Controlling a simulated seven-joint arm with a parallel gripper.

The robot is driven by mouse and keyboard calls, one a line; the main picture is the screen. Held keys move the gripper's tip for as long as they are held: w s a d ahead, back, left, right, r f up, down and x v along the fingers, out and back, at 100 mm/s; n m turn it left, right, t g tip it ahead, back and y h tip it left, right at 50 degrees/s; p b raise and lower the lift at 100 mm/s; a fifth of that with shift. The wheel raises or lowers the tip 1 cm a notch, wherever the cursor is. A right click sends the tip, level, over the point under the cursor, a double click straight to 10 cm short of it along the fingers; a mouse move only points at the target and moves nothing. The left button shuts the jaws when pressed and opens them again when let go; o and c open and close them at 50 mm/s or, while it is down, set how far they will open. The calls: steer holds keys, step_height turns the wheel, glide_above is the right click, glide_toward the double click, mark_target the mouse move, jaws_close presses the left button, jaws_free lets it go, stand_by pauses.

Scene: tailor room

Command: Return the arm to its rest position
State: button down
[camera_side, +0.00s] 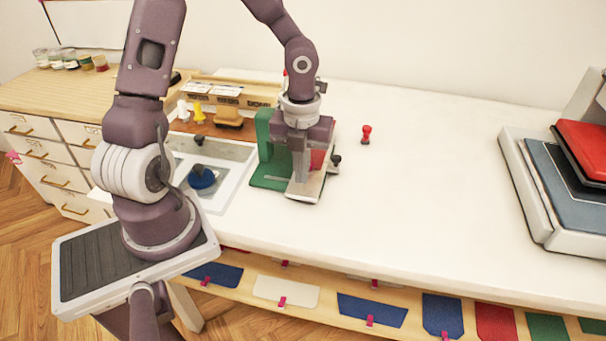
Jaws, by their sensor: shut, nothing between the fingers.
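My gripper (303,178) points down over the middle-left of the white table (430,190). It is shut and nothing shows between its fingers. It is in front of a green stand (265,150) and above or beside a pale plate (320,188); whether it touches them I cannot tell. A red part (317,159) shows just behind the fingers. My arm arches up out of the top of the picture and back down to the gripper.
A small red stamp-like piece (366,134) stands right of the gripper. A blue round-based tool (202,177) sits on a grey and white mat (238,153) to the left. A wooden rack with yellow and white pieces (228,115) is behind. A press-like machine (545,190) stands far right. The table between is clear.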

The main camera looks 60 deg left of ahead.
step_height(320, 180, up, 7)
steer(key=s+d+r+n+t, duration=0.2)
steer(key=s+r+n, duration=0.4)
steer(key=n, duration=0.7)
steer(key=s+d+r+n+t, duration=0.3)
steer(key=s+d+r+n, duration=0.2)
steer(key=n, duration=0.8)
steer(key=s+r, duration=0.1)
steer(key=s, duration=0.1)
steer(key=shift+s+n+t, duration=0.3)
steer(key=shift+s+n, duration=0.1)
steer(key=shift+w+r, duration=0.1)
steer(key=shift+r, duration=0.05)
